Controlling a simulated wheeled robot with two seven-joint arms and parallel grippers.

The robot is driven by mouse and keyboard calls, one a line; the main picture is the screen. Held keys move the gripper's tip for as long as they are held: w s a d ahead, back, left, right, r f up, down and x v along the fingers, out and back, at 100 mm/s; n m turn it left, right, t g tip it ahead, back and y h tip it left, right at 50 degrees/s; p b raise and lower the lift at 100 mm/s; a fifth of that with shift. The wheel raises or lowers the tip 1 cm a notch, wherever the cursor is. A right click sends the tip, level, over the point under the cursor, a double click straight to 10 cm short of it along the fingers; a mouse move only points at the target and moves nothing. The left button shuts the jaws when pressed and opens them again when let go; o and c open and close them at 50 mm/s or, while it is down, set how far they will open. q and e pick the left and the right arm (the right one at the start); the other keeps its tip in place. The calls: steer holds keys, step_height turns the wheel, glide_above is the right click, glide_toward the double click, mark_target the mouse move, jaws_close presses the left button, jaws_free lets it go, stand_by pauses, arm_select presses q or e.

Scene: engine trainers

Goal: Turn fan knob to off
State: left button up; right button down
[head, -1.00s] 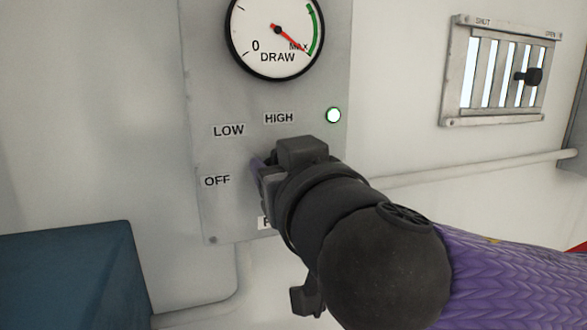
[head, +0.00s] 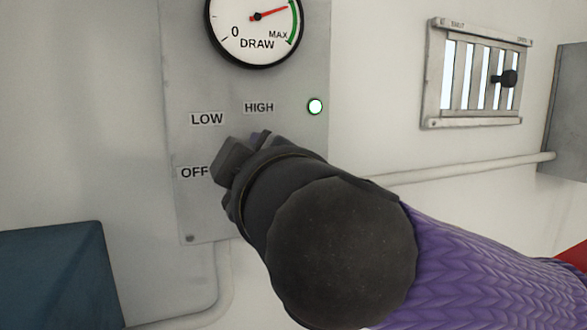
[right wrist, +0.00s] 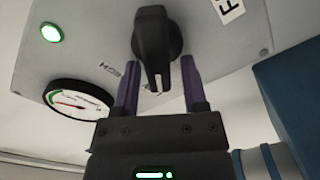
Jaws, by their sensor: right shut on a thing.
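The fan knob (right wrist: 158,50) is black with a white pointer line and shows in the right wrist view. My right gripper (head: 245,150) is at the panel (head: 190,215) and hides the knob in the head view. The OFF (head: 194,173), LOW (head: 207,119) and HIGH (head: 259,107) labels show. My left gripper is not in view.
The draw gauge (head: 255,22) above has its red needle up and right, towards the green band. A green-rimmed lamp (head: 315,106) is lit. A slatted vent (head: 475,75) is at right, a pipe (head: 450,170) runs below it, and a blue block (head: 60,275) is at lower left.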

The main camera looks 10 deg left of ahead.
steer(key=n, duration=0.1)
steer(key=f+n, duration=0.1)
steer(key=n, duration=0.1)
steer(key=shift+s+a+b, duration=0.1)
steer(key=shift+a+b, duration=0.05)
steer(key=shift+b, duration=0.25)
steer(key=shift+s+a+f+n, duration=0.1)
steer(key=shift+n, duration=0.75)
steer(key=shift+s+a+f+n, duration=0.1)
steer(key=shift+n, duration=0.75)
steer(key=shift+r, duration=0.1)
